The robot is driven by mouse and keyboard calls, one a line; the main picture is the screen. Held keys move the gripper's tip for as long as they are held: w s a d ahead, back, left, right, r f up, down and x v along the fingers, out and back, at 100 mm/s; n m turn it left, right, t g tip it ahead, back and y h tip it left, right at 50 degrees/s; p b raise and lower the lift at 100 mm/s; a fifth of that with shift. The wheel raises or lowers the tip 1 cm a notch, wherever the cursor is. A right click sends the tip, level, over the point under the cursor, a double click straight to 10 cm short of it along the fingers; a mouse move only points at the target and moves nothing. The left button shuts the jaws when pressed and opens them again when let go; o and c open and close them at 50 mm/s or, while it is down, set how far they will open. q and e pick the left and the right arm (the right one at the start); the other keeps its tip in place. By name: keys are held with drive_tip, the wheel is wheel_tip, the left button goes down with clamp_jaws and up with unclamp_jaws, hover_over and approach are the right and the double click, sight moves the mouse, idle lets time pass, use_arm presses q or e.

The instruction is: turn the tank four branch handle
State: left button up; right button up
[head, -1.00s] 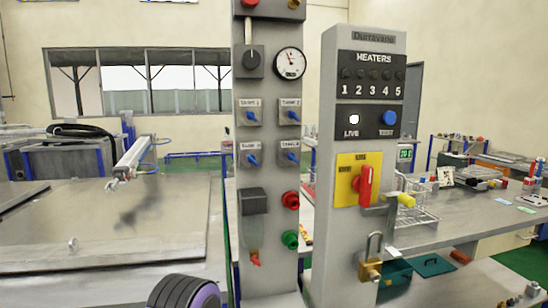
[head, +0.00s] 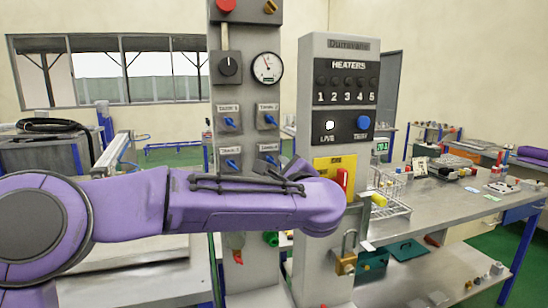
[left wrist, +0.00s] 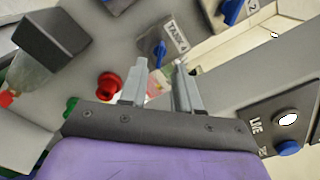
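The tank four branch handle is a small blue lever (head: 270,159) on a grey plate, lower right of the four-handle group on the grey panel (head: 225,195). In the left wrist view the blue handle (left wrist: 159,48) shows beside its TANK 4 label, just beyond my fingertips and between them in the picture. My left gripper (left wrist: 158,68) is open with an empty gap between two grey fingers. In the head view it (head: 290,167) is close to the right of the handle, partly hidden by my purple wrist. My right gripper is out of view.
Other blue handles (head: 230,123) sit above and to the left. A red knob (left wrist: 108,84) and a black-topped clear bowl (left wrist: 50,40) are near the fingers. The heaters post (head: 312,90) with its red switch (head: 342,178) and padlock (head: 346,263) stands close on the right.

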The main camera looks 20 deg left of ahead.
sight(273, 162)
use_arm(q)
drive_tip(key=p+x, duration=0.1)
drive_tip(key=x, duration=0.3)
drive_tip(key=shift+a+r+p, duration=0.15)
drive_tip(key=shift+p, duration=0.15)
drive_tip(key=shift+w+a, duration=0.15)
drive_tip(key=shift+w, duration=0.2)
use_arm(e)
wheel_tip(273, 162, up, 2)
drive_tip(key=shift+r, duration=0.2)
use_arm(q)
drive_tip(key=shift+c, duration=0.3)
clamp_jaws()
